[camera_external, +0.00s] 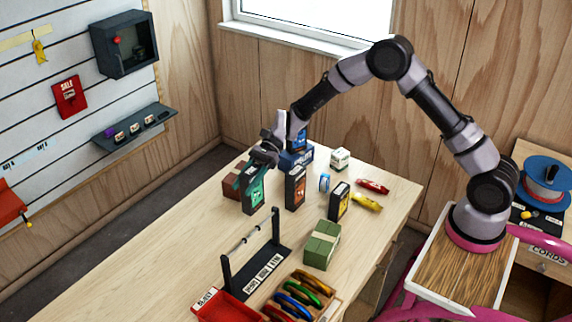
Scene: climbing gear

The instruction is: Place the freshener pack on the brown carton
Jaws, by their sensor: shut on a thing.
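My gripper (248,178) points down and left over the far left part of the table and is shut on a black and teal pack (254,193), which looks like the freshener pack. The pack is roughly upright, with its teal label facing the camera. I cannot tell whether its base touches the table. A reddish-brown carton (231,187) sits just behind and left of the pack, partly hidden by the pack and the gripper.
A black and orange box (295,188) stands close to the right of the pack. A blue box (297,157) is behind it. A black and yellow box (339,201), green bundle (321,245) and black rack (256,265) stand nearer. The table's left side (150,255) is clear.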

